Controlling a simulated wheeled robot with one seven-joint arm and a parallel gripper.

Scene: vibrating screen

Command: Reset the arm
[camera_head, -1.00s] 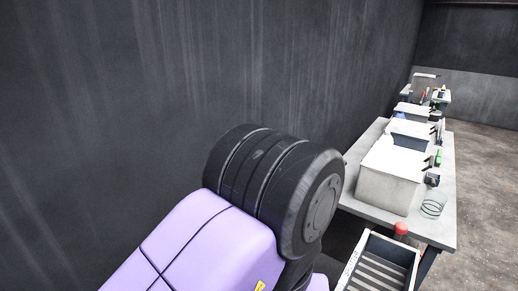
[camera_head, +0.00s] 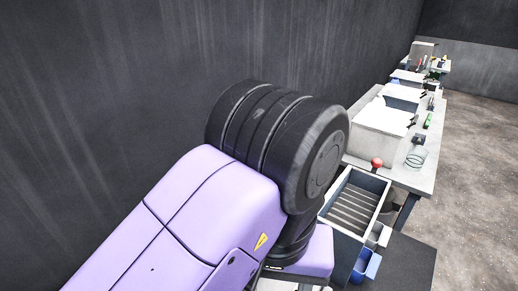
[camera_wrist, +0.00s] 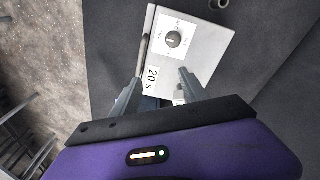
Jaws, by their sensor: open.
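My arm fills the lower middle of the head view, with purple covers and a large black joint. My gripper is outside the head view or hidden behind the arm. In the wrist view my gripper (camera_wrist: 157,93) shows two grey fingers spread apart. A pale control box (camera_wrist: 205,42) with a dark round knob (camera_wrist: 173,39) and a "20 s" label lies just beyond the fingertips. The gap to it cannot be told exactly. Nothing clear is held between the fingers.
In the head view a slatted tray machine (camera_head: 352,203) stands right of my arm, with a blue bin (camera_head: 366,265) beside it. A red knob (camera_head: 377,162) stands by the table (camera_head: 418,180), which carries white boxes (camera_head: 377,130) and a wire basket (camera_head: 416,157).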

